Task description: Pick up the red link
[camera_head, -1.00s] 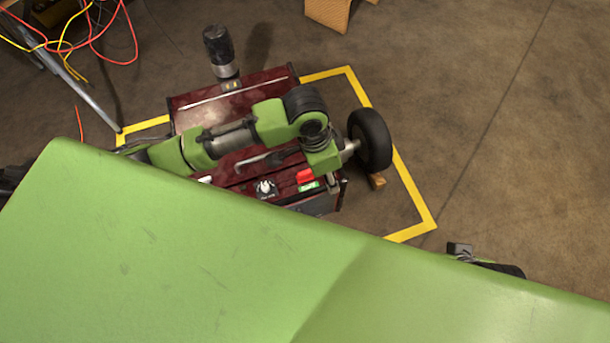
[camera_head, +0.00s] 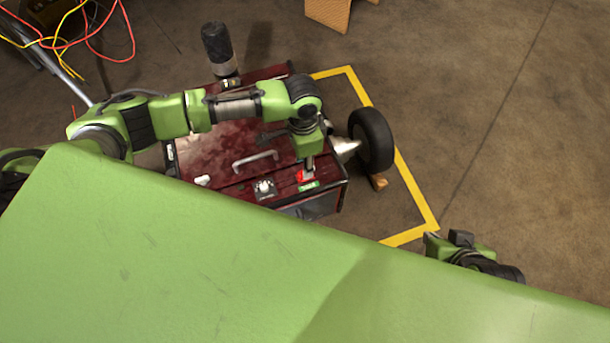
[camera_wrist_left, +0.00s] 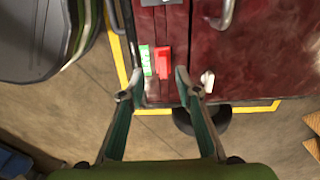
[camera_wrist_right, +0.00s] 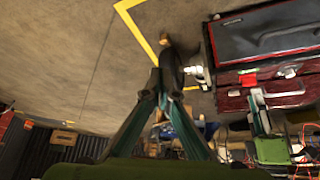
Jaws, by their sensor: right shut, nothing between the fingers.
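The red link (camera_head: 307,175) is on the dark red charger box, beside a small green label (camera_head: 309,186). It also shows in the left wrist view (camera_wrist_left: 164,60), with the green label to its left. My left gripper (camera_wrist_left: 159,72) is open, and the link appears just beyond and between its fingertips; I see no contact. In the head view the left gripper (camera_head: 310,162) points down over the link and partly covers it. My right gripper (camera_wrist_right: 166,70) is shut and empty, away from the box. In the head view it (camera_head: 432,240) shows at the lower right.
The charger box (camera_head: 215,150) has a metal handle (camera_head: 255,160), a knob (camera_head: 264,188) and a black wheel (camera_head: 371,140). A yellow floor outline (camera_head: 415,190) surrounds it. Red and yellow cables (camera_head: 75,30) hang at the upper left. The floor to the right is clear.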

